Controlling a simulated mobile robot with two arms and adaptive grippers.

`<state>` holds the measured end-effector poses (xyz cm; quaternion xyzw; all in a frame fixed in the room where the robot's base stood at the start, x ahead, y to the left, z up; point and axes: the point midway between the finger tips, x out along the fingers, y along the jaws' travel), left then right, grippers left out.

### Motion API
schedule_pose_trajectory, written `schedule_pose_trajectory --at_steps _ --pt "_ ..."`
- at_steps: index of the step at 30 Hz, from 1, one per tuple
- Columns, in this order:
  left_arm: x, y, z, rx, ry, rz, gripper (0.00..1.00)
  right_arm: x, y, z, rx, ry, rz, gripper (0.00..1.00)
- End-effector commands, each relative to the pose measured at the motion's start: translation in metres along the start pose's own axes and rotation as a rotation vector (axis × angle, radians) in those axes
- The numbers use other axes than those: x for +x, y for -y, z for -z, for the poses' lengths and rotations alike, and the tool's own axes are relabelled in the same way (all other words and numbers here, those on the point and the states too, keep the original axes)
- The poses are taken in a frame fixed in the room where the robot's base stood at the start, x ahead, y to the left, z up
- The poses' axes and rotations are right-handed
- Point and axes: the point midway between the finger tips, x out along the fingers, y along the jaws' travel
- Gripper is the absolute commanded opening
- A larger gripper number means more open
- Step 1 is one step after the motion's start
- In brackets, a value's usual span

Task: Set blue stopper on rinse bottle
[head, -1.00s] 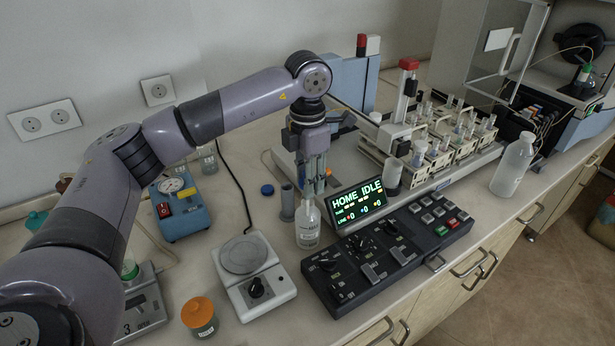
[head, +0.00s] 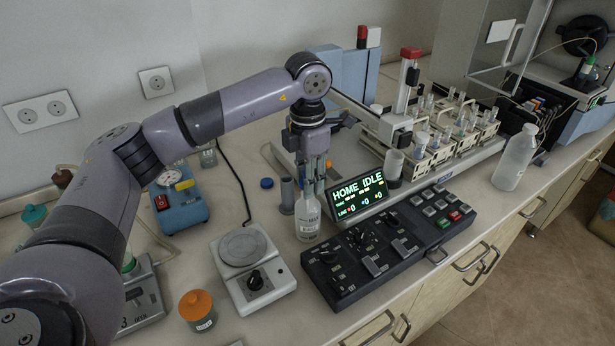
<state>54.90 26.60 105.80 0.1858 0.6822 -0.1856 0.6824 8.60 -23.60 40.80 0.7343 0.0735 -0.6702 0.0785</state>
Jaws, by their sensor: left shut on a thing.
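My left gripper (head: 314,190) points straight down at the clear rinse bottle (head: 308,222), which stands upright on the bench with a white label. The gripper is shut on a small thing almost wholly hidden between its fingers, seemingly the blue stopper. The fingertips are at the bottle's mouth and overlap its neck in the picture. I cannot tell whether the held thing touches the mouth. A separate blue round cap (head: 267,183) lies on the bench to the left. My right gripper is not in view.
A small hotplate (head: 252,270) stands front left of the bottle. A black control panel (head: 375,258) and a lit display (head: 357,194) are close on its right. A grey cylinder (head: 287,195) stands just behind left. A white squeeze bottle (head: 514,160) is far right.

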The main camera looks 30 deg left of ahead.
Motion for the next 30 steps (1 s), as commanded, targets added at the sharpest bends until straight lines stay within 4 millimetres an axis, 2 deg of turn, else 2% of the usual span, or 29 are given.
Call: schedule_pose_trajectory --at_steps 30 --pt "0.026 0.0 0.0 0.0 -0.001 0.0 0.05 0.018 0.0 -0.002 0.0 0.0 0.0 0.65"
